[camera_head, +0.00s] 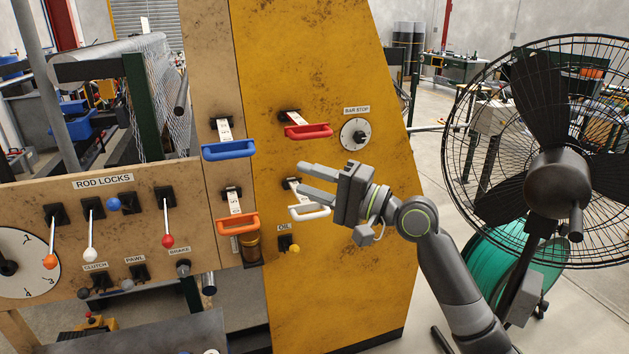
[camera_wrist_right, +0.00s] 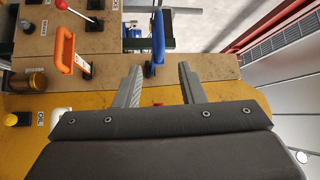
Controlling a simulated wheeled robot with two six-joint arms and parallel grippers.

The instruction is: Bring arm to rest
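My right gripper (camera_head: 301,178) is in front of the yellow machine panel (camera_head: 330,290), with its fingers pointing left. Its two fingers are parted and nothing is between them. It appears above the white handle (camera_head: 310,212) and below the red handle (camera_head: 308,131), partly covering the white handle's mount. In the right wrist view the parted fingers (camera_wrist_right: 158,72) show with the blue handle (camera_wrist_right: 158,38) beyond the gap and the orange handle (camera_wrist_right: 64,50) to the left. I see no contact with any handle. My left arm and gripper are out of view.
A large black fan (camera_head: 560,180) stands to the right, with a green reel (camera_head: 515,265) behind its lower part. The wooden panel (camera_head: 120,240) at left carries levers and knobs. The BAR STOP dial (camera_head: 354,134) is above my gripper. Floor shows between panel and fan.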

